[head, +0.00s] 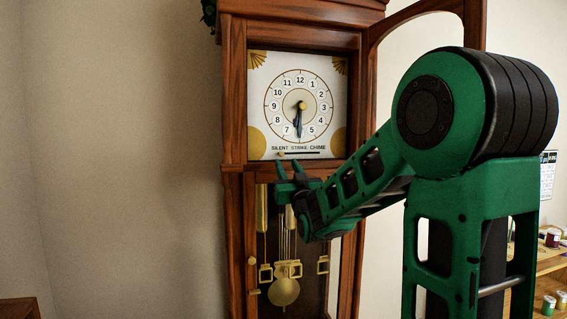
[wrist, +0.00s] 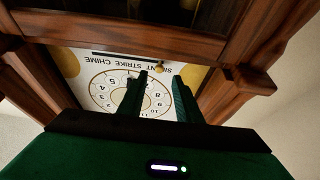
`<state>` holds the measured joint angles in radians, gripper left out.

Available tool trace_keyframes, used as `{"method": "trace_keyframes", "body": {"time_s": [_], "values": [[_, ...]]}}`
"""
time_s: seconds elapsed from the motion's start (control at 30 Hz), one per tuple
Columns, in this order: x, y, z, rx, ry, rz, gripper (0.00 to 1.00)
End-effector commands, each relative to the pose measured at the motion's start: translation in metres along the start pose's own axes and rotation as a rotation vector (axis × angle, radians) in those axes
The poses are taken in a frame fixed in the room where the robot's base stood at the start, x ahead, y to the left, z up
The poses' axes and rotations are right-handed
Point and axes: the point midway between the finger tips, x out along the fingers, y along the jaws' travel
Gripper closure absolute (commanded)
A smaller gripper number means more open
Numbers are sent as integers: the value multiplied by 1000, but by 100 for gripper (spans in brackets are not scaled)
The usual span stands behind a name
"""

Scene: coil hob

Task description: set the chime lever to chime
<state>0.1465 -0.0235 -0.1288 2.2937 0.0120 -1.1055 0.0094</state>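The tall wooden clock has a white dial plate (head: 299,90) with a dark slot below the numbers, lettered SILENT, STRIKE, CHIME from left to right. The chime lever (head: 281,153) is a small brass knob at the SILENT end of the slot. The wrist view shows the dial upside down, with the lever knob (wrist: 160,68) beside the word SILENT. My gripper (head: 288,164) is just below the SILENT end. Its fingers are apart and nothing is held. In the wrist view the open fingertips (wrist: 161,74) appear on either side of the knob; whether they touch it is unclear.
The clock's upper door (head: 474,25) stands open to the right, above my arm. Below the dial hang brass weights and a pendulum (head: 284,291). A round door knob (wrist: 230,82) is on the case. Shelves with small spools (head: 553,238) stand at the right.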

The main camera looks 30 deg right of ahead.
Motion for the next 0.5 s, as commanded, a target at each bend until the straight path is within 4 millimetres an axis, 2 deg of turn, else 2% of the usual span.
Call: {"method": "trace_keyframes", "body": {"time_s": [0.2,0.5], "values": [[34,1,0,0,0,0,69],[50,2,0,-1,-1,1,69]]}}
